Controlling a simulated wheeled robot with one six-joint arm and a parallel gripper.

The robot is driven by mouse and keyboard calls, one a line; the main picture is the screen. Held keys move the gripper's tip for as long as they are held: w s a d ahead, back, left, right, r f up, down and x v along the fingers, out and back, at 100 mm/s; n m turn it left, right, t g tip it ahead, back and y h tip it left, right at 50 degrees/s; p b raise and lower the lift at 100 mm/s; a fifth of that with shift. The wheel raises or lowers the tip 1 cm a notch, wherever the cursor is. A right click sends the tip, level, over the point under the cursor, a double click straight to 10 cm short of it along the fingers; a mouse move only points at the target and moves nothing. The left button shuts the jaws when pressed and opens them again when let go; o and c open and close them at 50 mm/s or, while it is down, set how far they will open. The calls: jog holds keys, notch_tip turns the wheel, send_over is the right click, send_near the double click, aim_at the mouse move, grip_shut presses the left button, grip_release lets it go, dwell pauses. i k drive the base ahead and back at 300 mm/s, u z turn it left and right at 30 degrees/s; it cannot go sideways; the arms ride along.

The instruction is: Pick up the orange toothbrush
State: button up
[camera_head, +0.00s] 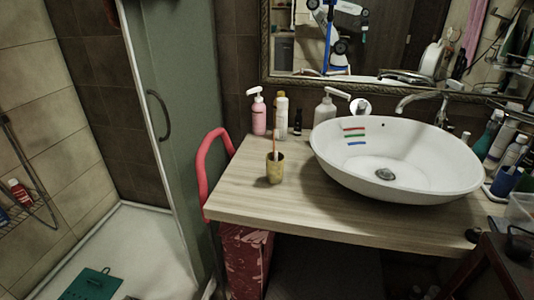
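A thin toothbrush (273,146) stands nearly upright in a small yellowish-brown cup (275,170) on the wooden counter. Its visible part looks pale orange to pinkish with a light head; its lower end is hidden inside the cup. The cup stands near the counter's left part, apart from the white basin. My gripper is not in the head view.
A wooden counter (240,190) carries a white oval basin (440,185) with coloured stripes inside. A pink pump bottle (259,115) and several other bottles stand behind the cup. A red rail (200,165) curves at the counter's left end. Counter around the cup is clear.

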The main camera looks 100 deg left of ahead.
aim_at(275, 132)
jog(key=u, duration=3.05)
jog(key=i, duration=0.6)
jog(key=z, duration=1.5)
